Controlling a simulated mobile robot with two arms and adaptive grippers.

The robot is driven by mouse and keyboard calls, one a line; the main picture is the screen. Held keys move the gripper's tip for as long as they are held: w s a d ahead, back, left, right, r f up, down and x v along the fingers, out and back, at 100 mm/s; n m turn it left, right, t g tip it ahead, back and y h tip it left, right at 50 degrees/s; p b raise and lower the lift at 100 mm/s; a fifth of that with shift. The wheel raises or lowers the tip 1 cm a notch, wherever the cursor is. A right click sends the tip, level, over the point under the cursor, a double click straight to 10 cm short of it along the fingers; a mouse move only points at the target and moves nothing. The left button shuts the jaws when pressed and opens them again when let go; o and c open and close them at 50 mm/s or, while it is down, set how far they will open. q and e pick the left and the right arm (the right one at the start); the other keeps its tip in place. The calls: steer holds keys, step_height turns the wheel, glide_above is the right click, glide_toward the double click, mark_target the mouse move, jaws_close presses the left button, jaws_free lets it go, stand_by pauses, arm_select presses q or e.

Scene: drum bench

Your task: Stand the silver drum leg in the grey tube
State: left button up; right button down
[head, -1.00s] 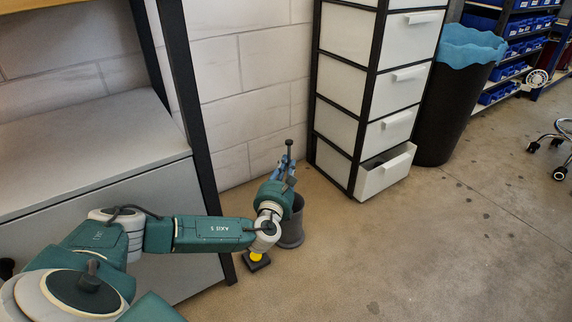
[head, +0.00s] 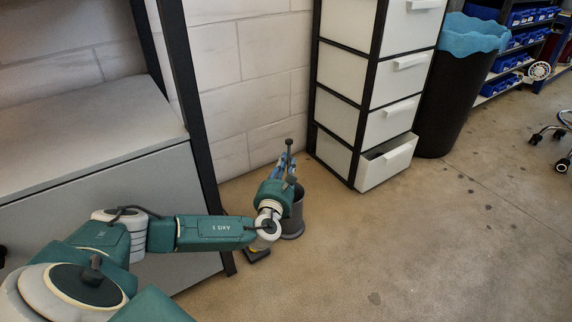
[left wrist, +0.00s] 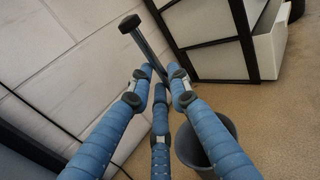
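My left gripper (head: 284,172) has blue fingers and is shut on the drum leg (head: 289,150), a thin grey rod with a dark end cap pointing up. In the left wrist view the fingertips (left wrist: 160,84) close around the leg (left wrist: 149,48), which looks tilted there; its lower part is hidden behind the fingers. The grey tube (head: 293,218) stands upright on the floor, partly behind my wrist. It also shows in the left wrist view (left wrist: 187,152), below and right of the fingertips. The leg appears outside the tube. My right gripper is not in view.
A white drawer unit (head: 364,125) with its bottom drawer partly open stands right of the tube. A dark table post (head: 192,110) and block wall (head: 240,85) are close by. A small dark-based object (head: 256,254) sits beside the tube. Floor to the right is clear.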

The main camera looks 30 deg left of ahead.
arm_select(q)
steer(key=o, duration=0.3)
steer(key=v, duration=1.2)
stand_by(0.7)
